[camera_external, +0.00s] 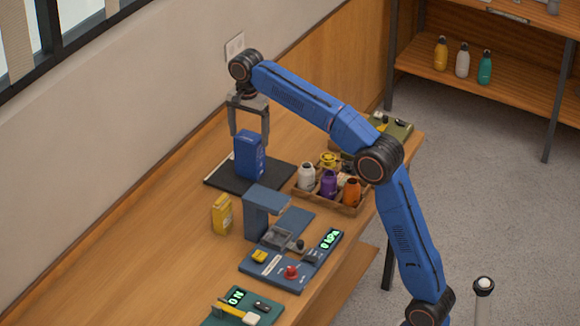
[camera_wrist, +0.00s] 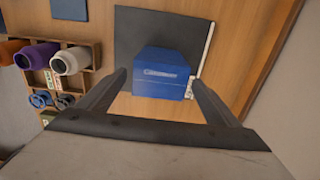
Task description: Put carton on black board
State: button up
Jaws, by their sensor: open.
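A blue carton (camera_external: 248,158) stands upright on the black board (camera_external: 276,174), which lies flat on the wooden counter near the wall. In the wrist view the carton (camera_wrist: 160,60) shows from above between my fingers, and it covers part of the board (camera_wrist: 135,25). My gripper (camera_external: 249,139) points down over the carton with its fingers open. The fingertips are near the carton's upper part, one on each side. In the wrist view a gap shows beside the carton at the fingers (camera_wrist: 159,80). A smaller yellow carton (camera_external: 222,214) stands on the counter, off the board.
A wooden crate (camera_external: 340,207) with several bottles stands right of the board. A blue-grey device (camera_external: 262,210) with a display and red knob stands in front. A green device (camera_external: 245,308) lies nearer the camera. The counter left of the yellow carton is clear.

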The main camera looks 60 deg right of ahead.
jog(key=shift+r, duration=0.8)
